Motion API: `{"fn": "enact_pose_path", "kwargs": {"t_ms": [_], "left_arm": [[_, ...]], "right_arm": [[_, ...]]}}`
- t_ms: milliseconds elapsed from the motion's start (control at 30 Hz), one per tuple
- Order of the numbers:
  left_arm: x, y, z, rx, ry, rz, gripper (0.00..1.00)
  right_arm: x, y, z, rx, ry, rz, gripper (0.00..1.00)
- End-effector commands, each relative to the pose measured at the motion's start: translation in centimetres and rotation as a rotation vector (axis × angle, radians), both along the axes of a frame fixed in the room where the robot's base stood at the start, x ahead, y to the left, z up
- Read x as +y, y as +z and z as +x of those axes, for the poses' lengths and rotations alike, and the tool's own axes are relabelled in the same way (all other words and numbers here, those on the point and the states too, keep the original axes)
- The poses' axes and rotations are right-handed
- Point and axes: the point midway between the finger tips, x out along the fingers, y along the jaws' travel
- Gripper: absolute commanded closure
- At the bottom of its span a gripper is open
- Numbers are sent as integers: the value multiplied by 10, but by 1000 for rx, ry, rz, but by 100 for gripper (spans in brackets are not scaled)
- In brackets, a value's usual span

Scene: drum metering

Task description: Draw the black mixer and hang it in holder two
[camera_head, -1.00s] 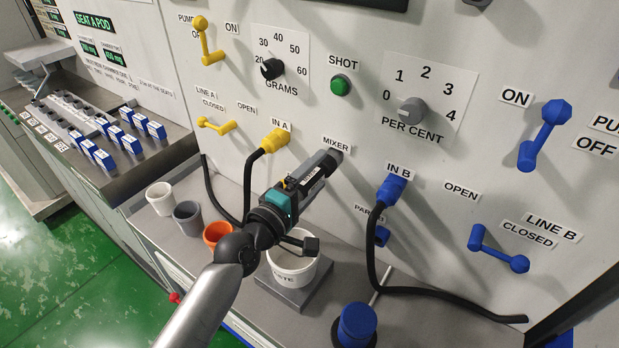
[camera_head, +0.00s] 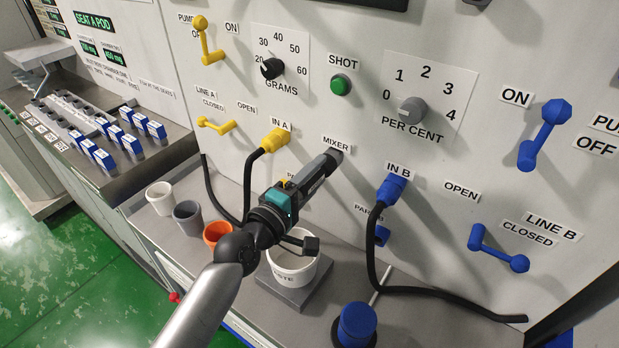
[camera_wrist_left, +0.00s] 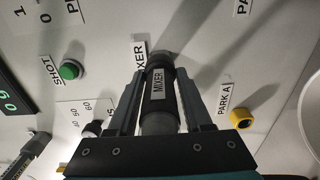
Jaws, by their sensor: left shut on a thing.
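The black mixer (camera_wrist_left: 158,88) is a dark cylinder with a white MIXER label, between my left gripper's fingers in the left wrist view. Its far end is at the panel beside the MIXER sign; I cannot tell if it is still seated there. My left gripper (camera_head: 322,168) is shut on it, and in the head view the fingers and wrist hide most of the mixer. The gripper also shows in the left wrist view (camera_wrist_left: 160,105). My right gripper is not in view. I see no holder marked two.
The yellow IN A plug (camera_head: 276,140) and blue IN B plug (camera_head: 391,189), with black hoses, flank the gripper. A white bucket (camera_head: 294,268) stands below it. Three cups, including an orange cup (camera_head: 217,233), stand left on the bench. A blue capped object (camera_head: 356,325) stands in front.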

Motion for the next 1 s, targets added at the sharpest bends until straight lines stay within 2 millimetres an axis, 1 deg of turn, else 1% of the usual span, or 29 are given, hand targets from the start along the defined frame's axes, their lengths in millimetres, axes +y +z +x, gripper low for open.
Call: {"fn": "enact_pose_path", "kwargs": {"t_ms": [33,200,1000], "left_arm": [[-7,7,2,-10,-9,-8,100],[-6,7,1,-10,-8,-8,100],[14,6,-26,-9,-5,-7,100]], "right_arm": [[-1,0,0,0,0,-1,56],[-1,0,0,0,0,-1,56],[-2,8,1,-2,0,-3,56]]}}
